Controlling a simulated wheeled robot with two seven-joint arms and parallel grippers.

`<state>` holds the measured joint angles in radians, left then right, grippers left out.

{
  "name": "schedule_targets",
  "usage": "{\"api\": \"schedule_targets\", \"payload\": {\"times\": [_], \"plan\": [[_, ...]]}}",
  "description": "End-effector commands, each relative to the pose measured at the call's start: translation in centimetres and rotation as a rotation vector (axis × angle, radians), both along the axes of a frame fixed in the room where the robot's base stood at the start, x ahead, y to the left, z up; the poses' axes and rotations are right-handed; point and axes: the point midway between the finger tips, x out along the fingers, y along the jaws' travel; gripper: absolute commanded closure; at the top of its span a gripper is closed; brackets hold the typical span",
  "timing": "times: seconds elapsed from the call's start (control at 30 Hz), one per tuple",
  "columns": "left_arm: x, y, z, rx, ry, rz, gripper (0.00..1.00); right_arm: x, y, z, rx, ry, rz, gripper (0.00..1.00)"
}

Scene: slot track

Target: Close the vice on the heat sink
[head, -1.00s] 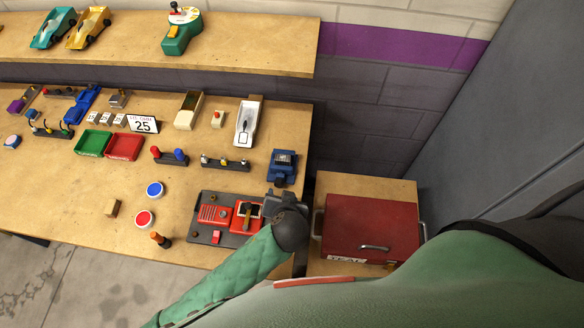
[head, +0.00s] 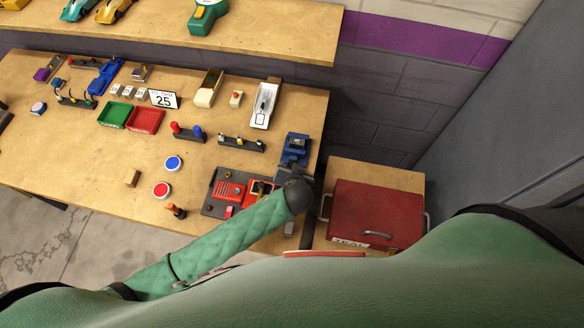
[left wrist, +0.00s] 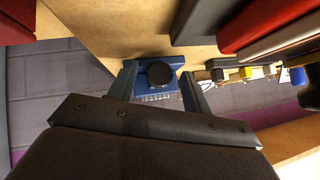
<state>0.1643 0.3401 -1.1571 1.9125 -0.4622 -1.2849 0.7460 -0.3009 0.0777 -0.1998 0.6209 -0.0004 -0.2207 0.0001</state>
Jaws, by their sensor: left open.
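The blue vice (head: 295,156) stands at the right end of the bench. A small finned block, which looks like the heat sink (head: 298,142), sits at its top. My left gripper (head: 290,168) is at the near side of the vice, partly hidden by my own arm. In the left wrist view, my left gripper (left wrist: 160,84) is open, with one finger on each side of the vice's round black knob (left wrist: 160,73). The blue vice body (left wrist: 143,81) shows behind the knob. I cannot tell whether the fingers touch it. My right gripper is not in view.
A red and black device panel (head: 228,192) lies just left of my left gripper. A dark red toolbox (head: 375,214) stands on a lower surface to the right. A switch strip (head: 241,142) lies left of the vice. Open bench lies around the red and blue buttons.

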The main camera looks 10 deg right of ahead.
Motion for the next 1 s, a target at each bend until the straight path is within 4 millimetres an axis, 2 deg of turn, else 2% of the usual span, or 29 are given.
{"api": "schedule_targets", "payload": {"times": [0.07, 0.27, 0.67, 1.0], "plan": [[0.0, 0.0, 0.0, 0.000, 0.000, 0.000, 0.54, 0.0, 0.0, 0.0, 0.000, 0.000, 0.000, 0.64], [0.0, 0.0, 0.0, 0.000, 0.000, 0.000, 0.94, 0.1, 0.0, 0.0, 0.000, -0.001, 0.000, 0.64], [-0.2, -0.4, -0.2, 0.073, -0.033, 0.001, 0.95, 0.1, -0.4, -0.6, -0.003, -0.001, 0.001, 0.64], [-0.3, -0.5, -0.4, 0.293, -0.121, 0.000, 0.95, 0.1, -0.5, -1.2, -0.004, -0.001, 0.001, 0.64]]}}
